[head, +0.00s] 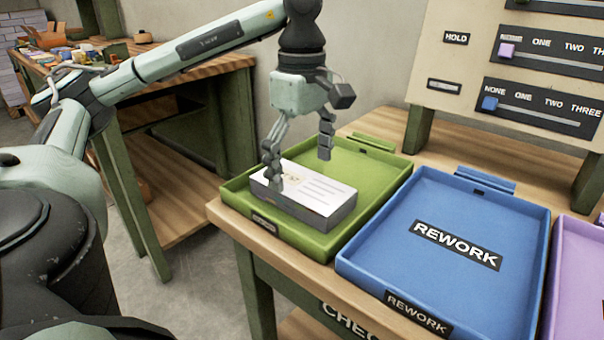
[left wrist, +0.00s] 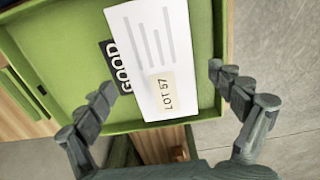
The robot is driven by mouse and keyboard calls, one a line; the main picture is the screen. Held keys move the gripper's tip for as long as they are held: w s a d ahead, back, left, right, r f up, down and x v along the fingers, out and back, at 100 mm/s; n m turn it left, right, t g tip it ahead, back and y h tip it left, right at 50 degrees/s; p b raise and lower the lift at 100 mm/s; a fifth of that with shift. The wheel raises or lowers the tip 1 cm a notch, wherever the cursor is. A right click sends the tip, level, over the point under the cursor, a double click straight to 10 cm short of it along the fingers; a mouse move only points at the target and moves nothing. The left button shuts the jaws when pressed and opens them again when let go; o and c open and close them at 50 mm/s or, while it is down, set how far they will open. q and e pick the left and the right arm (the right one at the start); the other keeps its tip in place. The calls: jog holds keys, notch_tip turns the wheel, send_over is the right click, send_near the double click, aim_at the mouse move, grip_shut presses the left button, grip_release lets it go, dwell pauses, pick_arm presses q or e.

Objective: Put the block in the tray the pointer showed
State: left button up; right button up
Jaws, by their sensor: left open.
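The block (head: 308,197) is grey with a white top, and lies in the green tray (head: 376,148) near its front edge. In the left wrist view the block (left wrist: 152,45) has a "LOT 57" label and partly covers the word GOOD on the tray floor. My left gripper (head: 300,168) is over the block with its fingers spread apart. In the left wrist view the fingers (left wrist: 165,97) stand on either side of the block's near end with gaps, so it is not gripped. The blue tray (head: 400,240) is marked REWORK and is empty. No pointer is identifiable. My right gripper is not in view.
A purple tray (head: 578,270) is cut off at the right edge. Behind the trays stands a panel (head: 438,90) marked HOLD, with sliders labelled NONE, ONE, TWO, THREE. A cluttered wooden bench (head: 185,78) is at the back left, with open floor between.

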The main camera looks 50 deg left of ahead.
aim_at(302, 183)
pick_arm(q)
notch_tip(302, 183, up, 4)
jog(key=shift+d+f, duration=0.1)
jog(key=shift+r+p, duration=0.75)
jog(key=shift+p, duration=0.15)
jog(key=shift+r, duration=0.2)
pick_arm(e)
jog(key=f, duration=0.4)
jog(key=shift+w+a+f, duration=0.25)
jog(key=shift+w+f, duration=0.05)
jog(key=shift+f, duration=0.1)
